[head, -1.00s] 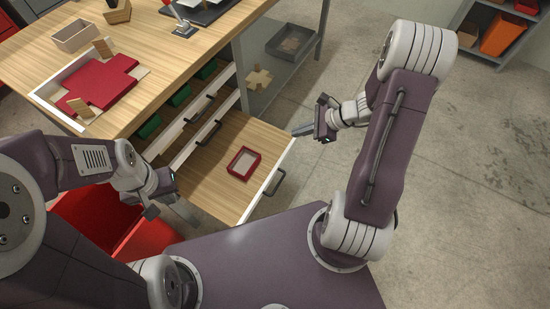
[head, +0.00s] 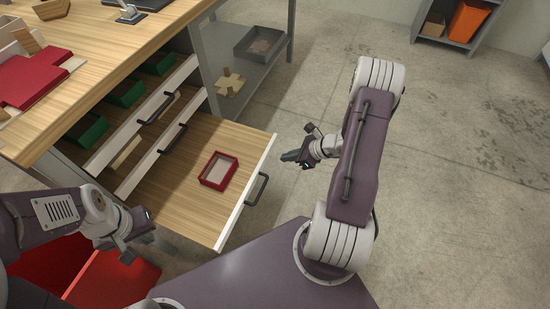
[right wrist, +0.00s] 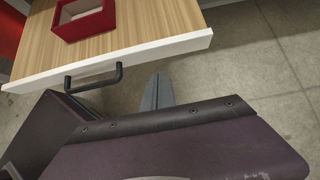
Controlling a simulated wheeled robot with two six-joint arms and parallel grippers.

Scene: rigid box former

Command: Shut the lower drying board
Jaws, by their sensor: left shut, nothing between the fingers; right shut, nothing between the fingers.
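The lower drying board (head: 185,195) is a pulled-out wooden board with a white front and a black handle (head: 257,190). A small red-rimmed box (head: 218,171) lies on it. In the right wrist view, the board's white front (right wrist: 130,58), handle (right wrist: 95,77) and red box (right wrist: 84,18) show. My right gripper (head: 286,157) is shut and empty, just outside the front near its far corner; its fingers (right wrist: 158,92) appear beside the handle, apart from it. My left gripper (head: 165,240) is shut and empty beside the board's near left side.
The wooden bench top (head: 110,45) carries a red cut-out sheet (head: 35,78). A red bin (head: 110,275) stands at lower left.

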